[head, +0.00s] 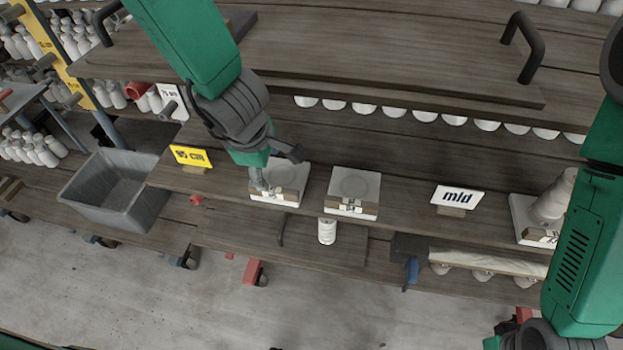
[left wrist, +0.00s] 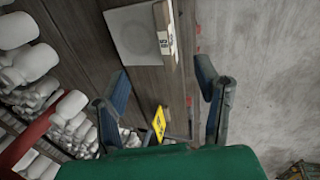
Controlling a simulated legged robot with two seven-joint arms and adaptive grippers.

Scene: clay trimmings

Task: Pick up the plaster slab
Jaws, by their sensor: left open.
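A pale square plaster slab (head: 290,173) with a faint round mark and a label on its front edge lies on the wooden shelf, partly hidden by my left gripper (head: 277,168). A slab also shows at the top of the left wrist view (left wrist: 127,38). My left gripper (left wrist: 166,88) is open with nothing between its fingers. I cannot tell whether a finger touches the slab. A similar slab (head: 354,184) lies just to the right. Another (head: 525,222) at the far right has a pale vessel on it. My right arm is at the right edge, its fingers out of view.
A yellow sign (head: 191,157) stands left of the slab and a white "mid" sign (head: 457,197) to the right. A raised plank (head: 350,62) with dark handles lies behind. A grey bin (head: 112,190) is at left. A white bottle (head: 327,232) stands below the shelf edge.

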